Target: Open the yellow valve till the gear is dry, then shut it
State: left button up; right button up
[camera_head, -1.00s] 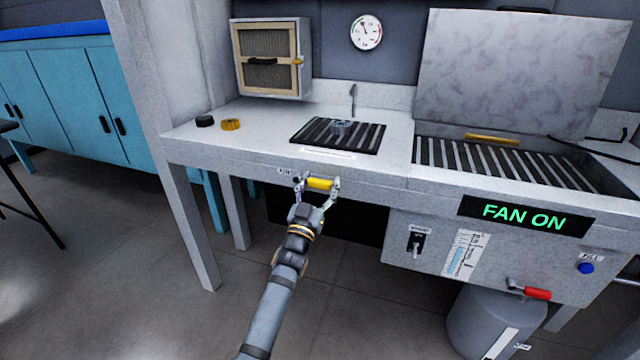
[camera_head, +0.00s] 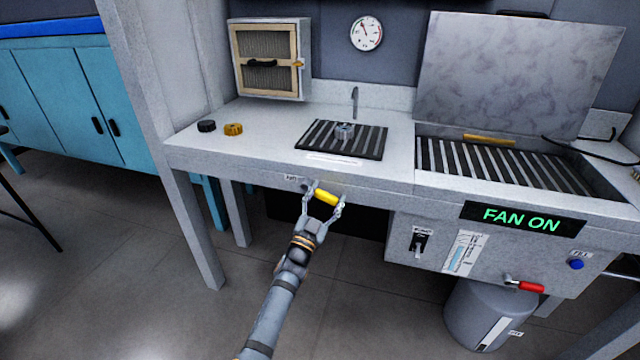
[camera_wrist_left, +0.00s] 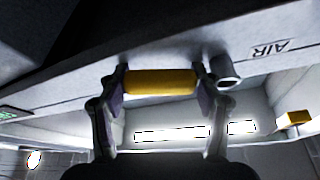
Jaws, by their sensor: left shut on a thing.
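The yellow valve (camera_head: 327,198) is a short yellow handle on the bench's front edge, under the drain grate, beside an AIR label. My left gripper (camera_head: 324,200) is shut on the handle, one finger at each end. In the head view the handle slopes down to the right. The left wrist view also shows the yellow handle (camera_wrist_left: 160,82) between my fingers. The grey gear (camera_head: 344,131) sits on the dark slatted grate (camera_head: 372,146) below a thin upright nozzle (camera_head: 354,100). I cannot tell whether the gear is wet. My right gripper is not in view.
A black gear (camera_head: 207,126) and a brass-coloured gear (camera_head: 233,129) lie on the bench's left. A filter box (camera_head: 270,60) and gauge (camera_head: 366,34) are behind. On the right are an open-lidded slatted basin, a FAN ON sign (camera_head: 524,218) and a red-handled valve (camera_head: 531,287).

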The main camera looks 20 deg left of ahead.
pick_arm(q)
jog(key=m, duration=0.1)
jog(key=h+p, duration=0.1)
jog(key=m, duration=0.1)
jog(key=shift+a+f+m+g, duration=0.25)
jog(key=shift+f+m+g, duration=0.05)
jog(key=shift+f, duration=0.05)
jog(key=a+f+m+g+h+p, duration=0.1)
jog(key=m+p, duration=0.1)
jog(key=m, duration=0.2)
jog(key=a+f+m+g+p, duration=0.1)
jog(key=a+m+g+p, duration=0.1)
jog(key=m, duration=0.2)
jog(key=a+f+m+g+h+p, duration=0.1)
jog(key=m+p, duration=0.2)
jog(key=m, duration=0.1)
jog(key=shift+a+f+h, duration=0.3)
jog(key=shift+a+f, duration=0.05)
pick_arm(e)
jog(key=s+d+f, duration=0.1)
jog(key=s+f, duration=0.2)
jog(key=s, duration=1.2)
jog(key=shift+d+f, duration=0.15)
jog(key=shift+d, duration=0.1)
pick_arm(q)
jog(key=shift+m, duration=0.3)
jog(key=o, duration=1.7)
jog(key=shift+w, duration=0.1)
jog(key=shift+a, duration=0.1)
